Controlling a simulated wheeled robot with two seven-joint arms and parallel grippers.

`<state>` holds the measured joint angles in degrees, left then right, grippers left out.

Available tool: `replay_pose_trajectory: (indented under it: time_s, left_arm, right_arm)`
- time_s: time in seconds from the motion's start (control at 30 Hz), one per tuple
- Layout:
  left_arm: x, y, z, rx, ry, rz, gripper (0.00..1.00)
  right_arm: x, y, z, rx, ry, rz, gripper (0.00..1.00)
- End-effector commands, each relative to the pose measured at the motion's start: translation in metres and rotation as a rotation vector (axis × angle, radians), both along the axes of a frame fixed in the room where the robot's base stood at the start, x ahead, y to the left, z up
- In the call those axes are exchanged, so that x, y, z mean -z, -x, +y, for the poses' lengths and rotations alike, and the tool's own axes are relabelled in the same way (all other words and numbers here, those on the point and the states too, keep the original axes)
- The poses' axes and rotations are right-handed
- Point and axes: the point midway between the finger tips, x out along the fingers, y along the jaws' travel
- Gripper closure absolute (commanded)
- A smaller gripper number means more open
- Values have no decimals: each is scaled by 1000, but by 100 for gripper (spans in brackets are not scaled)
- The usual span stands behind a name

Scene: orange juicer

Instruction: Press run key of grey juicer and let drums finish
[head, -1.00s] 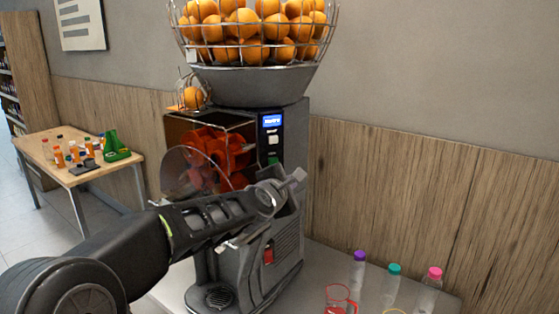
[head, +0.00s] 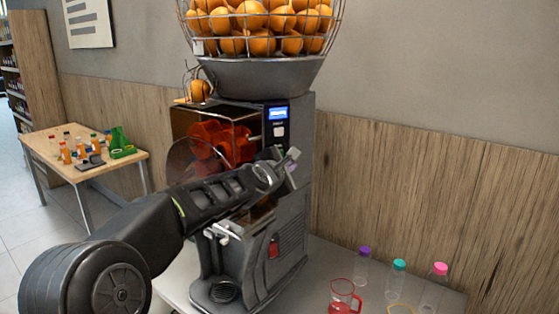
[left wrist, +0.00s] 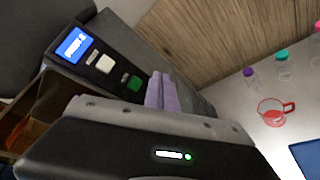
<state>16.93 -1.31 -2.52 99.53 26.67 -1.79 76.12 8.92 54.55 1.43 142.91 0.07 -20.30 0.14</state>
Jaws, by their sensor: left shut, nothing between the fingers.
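The grey juicer (head: 255,235) stands on a counter, with red drums (head: 210,142) behind its front cover. Its control panel has a lit blue screen (head: 277,112) and a white key (head: 279,131). The left wrist view shows the screen (left wrist: 72,46), the white key (left wrist: 105,63) and a green key (left wrist: 133,82). My left gripper (head: 293,155) is shut and empty in front of the panel's lower part, hiding the green key in the head view. In the left wrist view its pale fingertips (left wrist: 160,92) are just right of the green key; contact cannot be told. My right gripper is out of view.
A wire basket of oranges (head: 262,42) tops the juicer. Capped bottles (head: 398,280) and a red-rimmed mug (head: 343,297) stand on the counter at right. A wooden side table (head: 75,170) with small bottles is at far left.

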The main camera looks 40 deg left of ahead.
Motion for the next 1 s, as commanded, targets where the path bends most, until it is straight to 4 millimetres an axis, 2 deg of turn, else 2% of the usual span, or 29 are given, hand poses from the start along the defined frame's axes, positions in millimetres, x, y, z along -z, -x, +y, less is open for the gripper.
replay_pose_trajectory:
  time_s: [0.1, 0.4, 1.0]
  left_arm:
    - [5, -8, 15, -1, -1, 0, 100]
    - [2, -20, 36, 0, -2, 1, 100]
    - [0, -21, 38, 0, -2, 1, 100]
  right_arm:
    - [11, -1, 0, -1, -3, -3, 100]
    - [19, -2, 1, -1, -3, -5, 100]
    - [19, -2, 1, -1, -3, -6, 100]
